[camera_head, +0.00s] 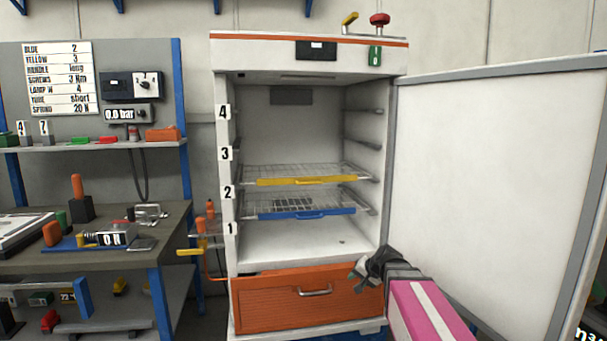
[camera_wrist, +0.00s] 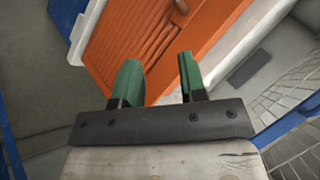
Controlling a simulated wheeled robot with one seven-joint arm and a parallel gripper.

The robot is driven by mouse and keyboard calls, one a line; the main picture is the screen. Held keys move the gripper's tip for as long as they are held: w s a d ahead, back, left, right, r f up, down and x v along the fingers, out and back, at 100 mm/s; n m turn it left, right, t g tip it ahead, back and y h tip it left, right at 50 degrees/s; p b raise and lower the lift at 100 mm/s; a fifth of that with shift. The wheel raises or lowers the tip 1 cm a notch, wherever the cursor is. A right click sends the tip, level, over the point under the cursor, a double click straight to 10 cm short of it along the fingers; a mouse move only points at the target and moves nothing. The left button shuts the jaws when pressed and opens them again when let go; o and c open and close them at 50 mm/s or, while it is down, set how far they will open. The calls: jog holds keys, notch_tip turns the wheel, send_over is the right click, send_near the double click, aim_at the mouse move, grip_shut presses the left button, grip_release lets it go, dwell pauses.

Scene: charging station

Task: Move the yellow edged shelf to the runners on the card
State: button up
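The cabinet (camera_head: 300,50) stands open, with runner levels labelled 1 to 4 on its left edge. The yellow edged shelf (camera_head: 306,181), a wire rack, sits inside at what looks like level 2. The blue edged shelf (camera_head: 306,214) is just below it, seemingly at level 1. The card (camera_head: 58,77) on the left board reads "YELLOW 3" and "BLUE 2". The level 3 runner (camera_head: 371,146) shows empty on the right wall. My gripper (camera_head: 358,272) is low at the cabinet's front right, below both shelves. In the wrist view its green fingers (camera_wrist: 160,80) are apart and empty.
The cabinet door (camera_head: 490,190) is swung wide open to the right, beside my arm. An orange drawer (camera_head: 300,300) with a handle is below the chamber. A workbench (camera_head: 90,250) with tools stands left. Yellow-handled fittings (camera_head: 195,252) stick out at the cabinet's left side.

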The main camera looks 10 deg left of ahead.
jog(key=w+a+r+m+t+y, duration=0.1)
jog(key=w+a+r+t+y, duration=0.1)
jog(key=w+r, duration=0.35)
jog(key=w+a+r+m+t+y, duration=0.1)
jog(key=w+r+m+t, duration=0.15)
jog(key=r, duration=0.65)
jog(key=m+t+y, duration=0.2)
jog(key=m+t, duration=0.1)
jog(key=t, duration=0.1)
send_near(331, 178)
jog(key=x, duration=1)
jog(key=shift+a+f, duration=0.1)
jog(key=shift+f, duration=0.1)
grip_shut()
